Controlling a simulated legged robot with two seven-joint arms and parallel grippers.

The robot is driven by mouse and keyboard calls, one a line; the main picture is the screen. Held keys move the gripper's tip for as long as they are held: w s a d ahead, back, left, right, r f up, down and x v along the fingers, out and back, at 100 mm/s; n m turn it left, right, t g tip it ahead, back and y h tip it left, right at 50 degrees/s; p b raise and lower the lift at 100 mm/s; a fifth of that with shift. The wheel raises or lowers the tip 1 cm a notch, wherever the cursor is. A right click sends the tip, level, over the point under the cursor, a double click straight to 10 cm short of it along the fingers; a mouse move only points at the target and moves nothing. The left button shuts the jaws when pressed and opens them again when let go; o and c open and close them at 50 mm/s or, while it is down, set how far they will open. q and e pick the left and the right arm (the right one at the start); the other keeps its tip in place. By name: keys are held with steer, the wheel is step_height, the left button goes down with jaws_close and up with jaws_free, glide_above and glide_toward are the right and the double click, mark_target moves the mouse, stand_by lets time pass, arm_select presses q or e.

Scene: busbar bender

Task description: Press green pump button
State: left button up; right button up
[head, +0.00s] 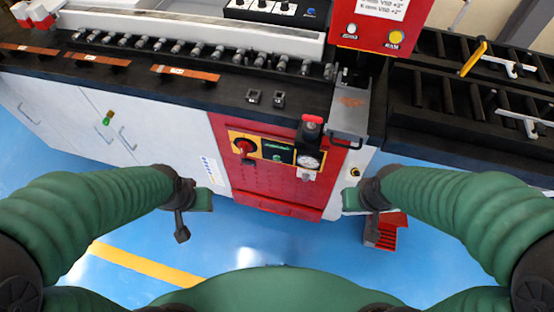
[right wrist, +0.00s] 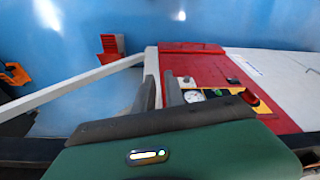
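The control plate (head: 262,146) is yellow-edged and sits on the red front panel of the machine. It carries a red rotary switch (head: 243,146), a small dark-green element (head: 278,152) and a round white gauge (head: 308,161). The green element looks like the pump button, but its details are too small to tell. In the right wrist view the gauge (right wrist: 193,96) shows beyond the fingers. My left gripper (head: 192,208) hangs left of the panel, clear of it. My right gripper (head: 358,203) is right of the panel, apart from it; its fingers (right wrist: 158,93) show a narrow gap.
A red-knobbed lever (head: 312,121) and a grey bracket (head: 349,115) stick out above the gauge. A red stepped object (head: 387,231) stands on the blue floor near my right gripper. The black worktop (head: 225,95) overhangs the panel. Open floor lies before the machine.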

steer(key=shift+d, duration=0.15)
jaws_close()
steer(key=shift+a, duration=0.45)
steer(key=shift+d, duration=0.3)
steer(key=shift+a, duration=0.2)
